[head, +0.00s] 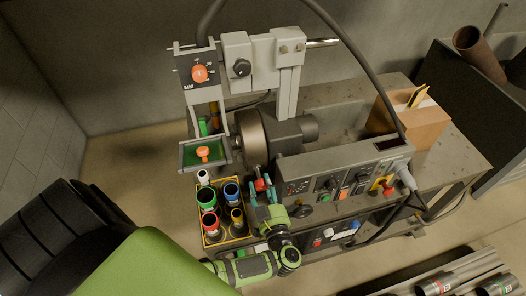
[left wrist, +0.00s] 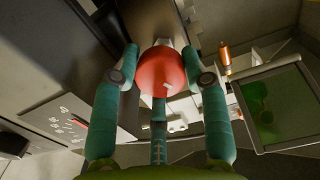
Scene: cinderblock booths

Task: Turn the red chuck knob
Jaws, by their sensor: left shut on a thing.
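The red chuck knob (left wrist: 161,72) is a round red ball on the machine, in the middle of the left wrist view. In the head view the knob (head: 261,185) shows as a small red spot below the large round chuck (head: 251,138). My left gripper (head: 265,193) has its teal fingers at the knob. In the left wrist view, my left gripper (left wrist: 164,66) has one finger on each side of the knob, shut on it. The knob's far side is hidden. My right gripper is not in view.
A yellow-edged tray (head: 227,242) of coloured cylinders stands close left of my left gripper. A control panel (head: 345,170) with switches and a plugged cable lies to the right. A cardboard box (head: 412,120) stands farther back. A green screen (left wrist: 272,107) sits near the knob.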

